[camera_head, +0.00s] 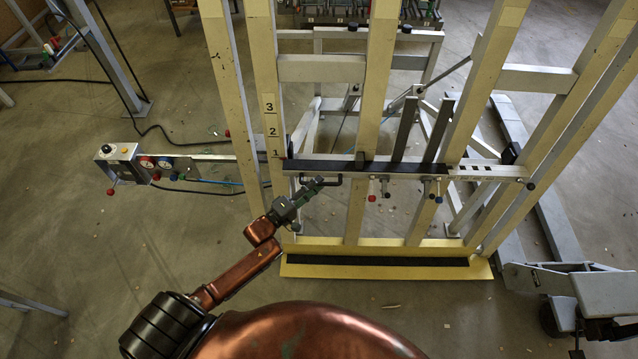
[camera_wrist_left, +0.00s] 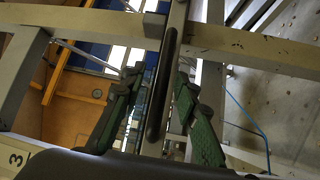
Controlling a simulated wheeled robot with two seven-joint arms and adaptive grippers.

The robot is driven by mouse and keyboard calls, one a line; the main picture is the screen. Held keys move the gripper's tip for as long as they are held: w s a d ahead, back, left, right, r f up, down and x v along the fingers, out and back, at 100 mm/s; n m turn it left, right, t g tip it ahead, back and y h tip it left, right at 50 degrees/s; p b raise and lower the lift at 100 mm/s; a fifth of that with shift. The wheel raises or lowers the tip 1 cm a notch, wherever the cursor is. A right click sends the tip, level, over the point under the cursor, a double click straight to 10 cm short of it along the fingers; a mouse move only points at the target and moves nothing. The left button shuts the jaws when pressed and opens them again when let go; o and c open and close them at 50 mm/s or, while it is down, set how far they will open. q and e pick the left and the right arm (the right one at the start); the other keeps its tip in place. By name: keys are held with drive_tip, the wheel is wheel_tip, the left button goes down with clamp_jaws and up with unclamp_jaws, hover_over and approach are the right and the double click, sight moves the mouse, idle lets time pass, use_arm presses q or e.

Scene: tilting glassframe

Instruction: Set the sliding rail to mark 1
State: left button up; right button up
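The sliding rail (camera_head: 325,167) is a horizontal bar with a black top strip, lying across the cream uprights of the frame. The labels 3, 2 and 1 run down one upright (camera_head: 268,110); the rail's left end is at or just below the label 1 (camera_head: 276,153). A black bar handle (camera_head: 333,181) sits on the rail's near side. My left gripper (camera_head: 318,184) is at this handle. In the left wrist view its green fingers (camera_wrist_left: 163,115) are apart on either side of the black handle (camera_wrist_left: 162,85), with gaps visible. My right gripper is out of view.
A control box (camera_head: 118,162) with gauges is at the left of the frame. Clamps with red and blue knobs (camera_head: 378,190) hang right of the handle. A yellow foot plate (camera_head: 380,268) lies below. A grey pallet truck (camera_head: 570,280) stands at the right.

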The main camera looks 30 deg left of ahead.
use_arm(q)
drive_tip(key=v, duration=1)
drive_tip(key=shift+s, duration=0.25)
drive_tip(key=shift+a, duration=0.1)
drive_tip(key=s+a+f+m+g+y, duration=0.2)
drive_tip(key=s+a+f, duration=0.1)
drive_tip(key=f, duration=0.8)
drive_tip(key=s+a+f+m+g+y, duration=0.2)
drive_tip(key=s+f, duration=0.2)
drive_tip(key=f, duration=0.7)
drive_tip(key=s+a+f+m+g+y+p, duration=0.1)
drive_tip(key=s+f+m+g+y, duration=0.2)
drive_tip(key=s+f, duration=0.95)
drive_tip(key=s+d+f+m+g, duration=0.2)
drive_tip(key=s+f, duration=0.3)
drive_tip(key=s, duration=0.5)
drive_tip(key=s+d+f+m+g, duration=0.3)
drive_tip(key=s+f, duration=0.3)
drive_tip(key=s, duration=0.5)
drive_tip(key=s+d+f+m+g+h, duration=0.1)
drive_tip(key=s+d+f+m+g, duration=0.2)
drive_tip(key=s, duration=0.8)
wheel_tip(320, 180, down, 4)
drive_tip(key=shift+d+r+g+p, duration=0.15)
drive_tip(key=shift+r+g+p, duration=0.15)
drive_tip(key=shift+g, duration=0.8)
